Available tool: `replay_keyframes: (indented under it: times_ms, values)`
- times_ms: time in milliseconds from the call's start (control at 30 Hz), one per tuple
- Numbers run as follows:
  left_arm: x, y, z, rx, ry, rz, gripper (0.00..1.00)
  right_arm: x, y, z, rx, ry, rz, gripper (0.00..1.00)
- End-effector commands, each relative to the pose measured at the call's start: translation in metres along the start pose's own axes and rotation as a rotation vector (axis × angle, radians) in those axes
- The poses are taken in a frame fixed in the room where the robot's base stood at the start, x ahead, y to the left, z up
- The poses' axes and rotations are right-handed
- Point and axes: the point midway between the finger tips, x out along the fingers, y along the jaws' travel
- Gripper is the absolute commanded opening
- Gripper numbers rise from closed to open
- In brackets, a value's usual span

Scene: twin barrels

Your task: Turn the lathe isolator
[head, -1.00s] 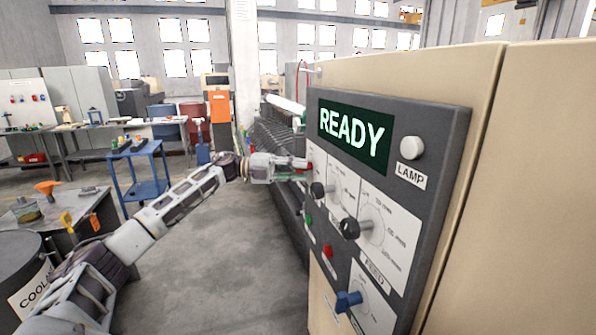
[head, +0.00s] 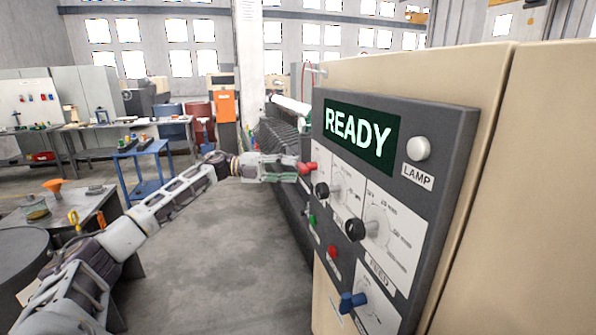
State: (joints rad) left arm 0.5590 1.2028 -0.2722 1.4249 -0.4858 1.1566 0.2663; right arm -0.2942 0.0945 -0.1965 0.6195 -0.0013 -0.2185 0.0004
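The lathe's dark control panel (head: 440,200) fills the right side of the head view, with a lit green READY display (head: 360,137). A red knob (head: 309,168), which looks like the isolator, sticks out at the panel's upper left edge. My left gripper (head: 297,168) points at this knob from the left, its fingertips at or very near the knob's outer end. Whether the fingers touch it or how far they are open is too small to tell. My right gripper is not in view.
The panel also carries black knobs (head: 355,229), a green button (head: 312,219), a red button (head: 333,252), a blue knob (head: 352,300) and a white lamp (head: 418,148). A blue cart (head: 150,188) and a cluttered bench (head: 100,203) stand left. The floor between is clear.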

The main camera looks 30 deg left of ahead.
Motion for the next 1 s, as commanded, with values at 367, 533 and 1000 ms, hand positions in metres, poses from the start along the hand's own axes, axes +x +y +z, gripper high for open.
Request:
replay_keyframes:
  times_ms: [367,533,1000]
  values:
    - [-0.052,0.001,0.000,-0.001,-0.001,0.003,0.36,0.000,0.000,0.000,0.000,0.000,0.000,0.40]
    - [-0.068,0.001,0.000,-0.001,0.000,0.002,0.36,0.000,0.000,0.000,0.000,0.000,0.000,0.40]
    - [-0.075,0.001,0.000,0.000,0.000,0.001,0.36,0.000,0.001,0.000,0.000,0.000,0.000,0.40]
